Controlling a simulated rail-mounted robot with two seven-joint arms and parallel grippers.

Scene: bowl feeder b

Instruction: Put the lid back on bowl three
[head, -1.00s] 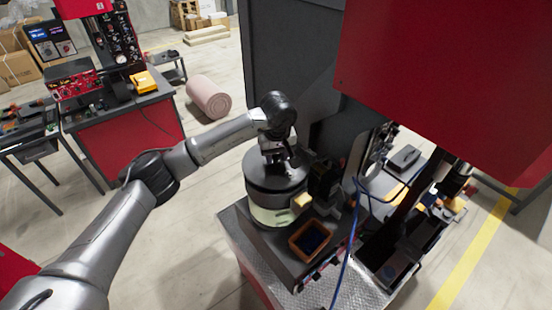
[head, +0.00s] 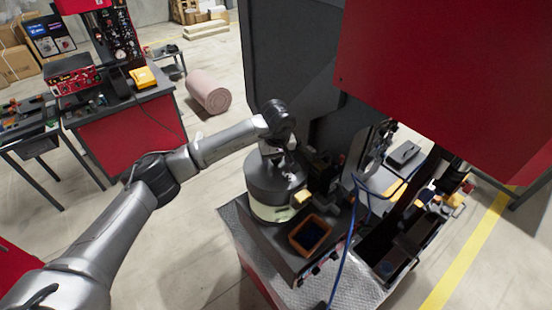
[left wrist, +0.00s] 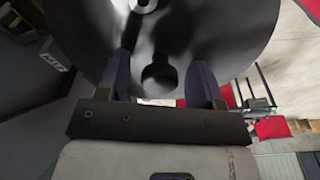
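A round, shiny dark lid (head: 268,183) sits over a pale bowl (head: 270,214) on the feeder stand in the head view; no number is readable. My left gripper (head: 284,167) is just above the lid's top. In the left wrist view the lid (left wrist: 240,35) fills the upper part, with a silver fitting (left wrist: 143,5) near the top edge. The two fingers of my left gripper (left wrist: 160,68) stand apart. A dark round shape shows between them with gaps on both sides; I cannot tell whether it is a knob or a reflection. My right gripper is not in view.
An orange-rimmed bin (head: 310,235) stands close in front of the bowl. A blue cable (head: 347,252) hangs to its right. Dark machine panels (head: 290,60) and a large red housing (head: 440,90) rise behind and right. Open floor (head: 205,235) lies to the left.

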